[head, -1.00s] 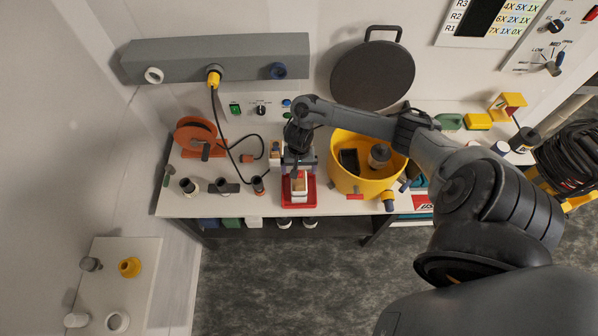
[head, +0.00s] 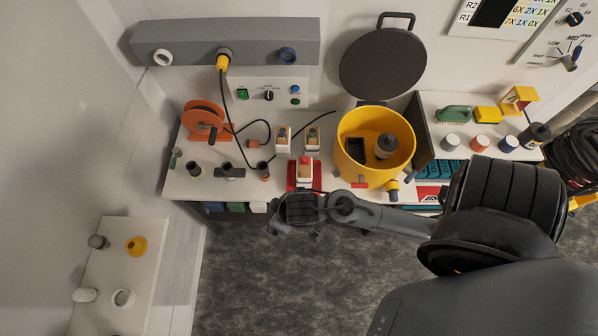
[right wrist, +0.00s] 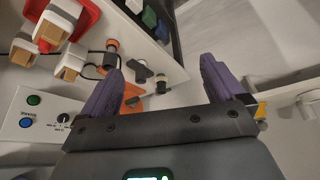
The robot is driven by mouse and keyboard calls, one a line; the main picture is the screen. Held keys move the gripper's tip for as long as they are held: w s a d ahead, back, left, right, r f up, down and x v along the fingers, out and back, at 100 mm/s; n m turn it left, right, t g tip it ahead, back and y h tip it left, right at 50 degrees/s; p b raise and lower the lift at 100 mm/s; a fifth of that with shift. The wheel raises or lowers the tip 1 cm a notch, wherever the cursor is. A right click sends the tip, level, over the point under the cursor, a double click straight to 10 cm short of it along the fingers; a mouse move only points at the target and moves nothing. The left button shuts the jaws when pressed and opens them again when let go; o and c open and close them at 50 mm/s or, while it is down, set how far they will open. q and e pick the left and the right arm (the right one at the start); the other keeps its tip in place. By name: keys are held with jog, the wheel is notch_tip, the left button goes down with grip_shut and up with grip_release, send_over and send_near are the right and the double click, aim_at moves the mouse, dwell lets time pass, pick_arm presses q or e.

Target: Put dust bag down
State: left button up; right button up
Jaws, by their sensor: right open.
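A white dust bag with a tan top (head: 305,168) sits in a red tray (head: 291,183) near the front edge of the bench. It also shows in the right wrist view (right wrist: 56,24), in the tray at upper left. Two similar white blocks with tan tops, one on the left (head: 283,140) and one on the right (head: 312,138), stand behind the tray. My right gripper (right wrist: 161,72) is open and empty, its purple fingers apart. In the head view it is in front of the bench edge, clear of the bag; its fingertips are hidden there. My left gripper is out of view.
A yellow drum (head: 349,172) holding dark items stands right of the tray. An orange cord reel (head: 207,121) and several small dark fittings are to the left. A grey duct (head: 187,47) runs along the wall. The floor in front (head: 270,285) is clear.

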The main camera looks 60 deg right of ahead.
jog(key=s+r+n+g, duration=0.1)
jog(key=s+r, duration=0.3)
jog(key=s, duration=0.2)
jog(key=shift+s+d+r, duration=0.15)
jog(key=shift+s+d, duration=0.2)
